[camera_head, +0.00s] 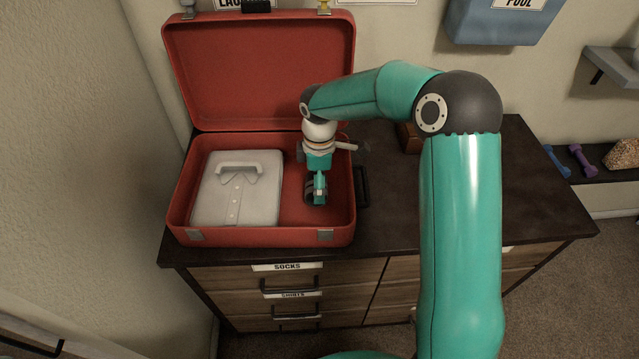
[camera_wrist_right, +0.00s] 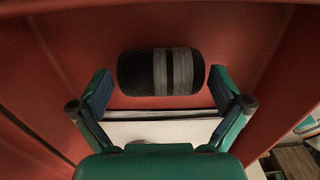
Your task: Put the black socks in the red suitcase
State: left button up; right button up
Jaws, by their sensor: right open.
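The red suitcase (camera_head: 188,215) lies open on the dresser, its lid raised against the wall. My right gripper (camera_head: 316,190) reaches down into the right part of the suitcase, beside the folded shirt. In the right wrist view the rolled black socks (camera_wrist_right: 135,73), with grey stripes, lie against the red lining. There the open fingers of my right gripper (camera_wrist_right: 161,82) stand on either side of the socks, with small gaps visible. In the head view the gripper mostly hides the socks. My left gripper is not in view.
A folded white shirt (camera_head: 235,198) fills the left part of the suitcase. The dresser top (camera_head: 535,195) is clear to the right, apart from a small brown item (camera_head: 409,138) behind my arm. A blue bin (camera_head: 500,22) hangs on the wall. Dumbbells (camera_head: 583,161) lie on a shelf at right.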

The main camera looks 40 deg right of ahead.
notch_tip(320, 180, up, 11)
dwell(0.3)
jog(key=shift+f, duration=0.1)
dwell(0.4)
